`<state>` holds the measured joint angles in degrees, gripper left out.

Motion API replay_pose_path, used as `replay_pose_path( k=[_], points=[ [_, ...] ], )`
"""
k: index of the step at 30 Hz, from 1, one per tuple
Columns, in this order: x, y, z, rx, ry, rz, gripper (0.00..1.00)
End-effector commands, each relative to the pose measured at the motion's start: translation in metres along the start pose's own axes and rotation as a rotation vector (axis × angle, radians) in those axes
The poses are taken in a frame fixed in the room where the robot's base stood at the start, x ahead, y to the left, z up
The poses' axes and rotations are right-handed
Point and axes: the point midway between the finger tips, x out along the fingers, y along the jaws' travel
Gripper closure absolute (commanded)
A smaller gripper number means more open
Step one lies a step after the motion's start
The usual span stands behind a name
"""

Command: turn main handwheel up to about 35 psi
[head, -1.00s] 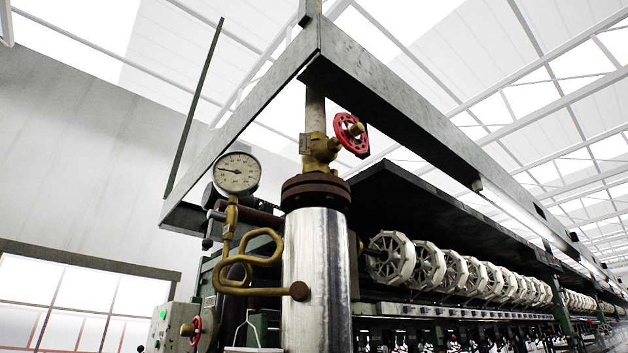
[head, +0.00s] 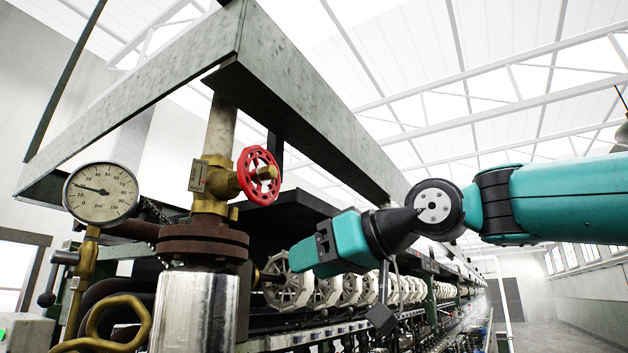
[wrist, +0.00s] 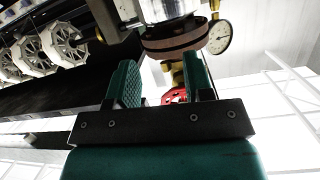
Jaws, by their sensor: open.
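The main handwheel (head: 259,176) is red and spoked, on a brass valve (head: 220,178) above a rusty flange in the head view. The round psi gauge (head: 101,193) is to its left; its needle points left and slightly up, at about 20. My gripper (head: 305,255) is lower right of the handwheel, apart from it and holding nothing. In the wrist view, the open gripper (wrist: 162,80) has its two teal fingers spread. Part of the red handwheel (wrist: 174,95) shows in the gap beyond them, partly hidden; the gauge (wrist: 220,37) is at upper right.
A grey steel beam frame (head: 300,115) crosses above the valve. A shiny metal cylinder (head: 195,312) stands below the flange. A row of white reels (head: 325,291) runs behind my gripper. Open air lies between my gripper and the handwheel.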

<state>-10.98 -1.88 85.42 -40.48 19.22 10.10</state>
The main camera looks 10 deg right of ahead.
Motion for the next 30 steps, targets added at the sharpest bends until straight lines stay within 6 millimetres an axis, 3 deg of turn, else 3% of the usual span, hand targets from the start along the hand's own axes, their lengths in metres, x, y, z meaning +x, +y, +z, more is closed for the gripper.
replay_pose_path(
  k=[1,3,6,9,13,24,30],
  points=[
    [-0.009,-0.002,-0.050,-0.023,0.056,-0.006,0.53],
    [-0.017,-0.006,-0.088,-0.049,0.122,-0.018,0.53],
    [-0.027,-0.011,-0.127,-0.081,0.192,-0.033,0.53],
    [-0.032,-0.014,-0.147,-0.097,0.232,-0.041,0.53],
    [-0.027,-0.017,-0.156,-0.104,0.248,-0.047,0.53],
    [0.022,-0.020,-0.168,-0.104,0.247,-0.047,0.53],
    [0.033,-0.020,-0.169,-0.104,0.247,-0.045,0.53]
  ],
)
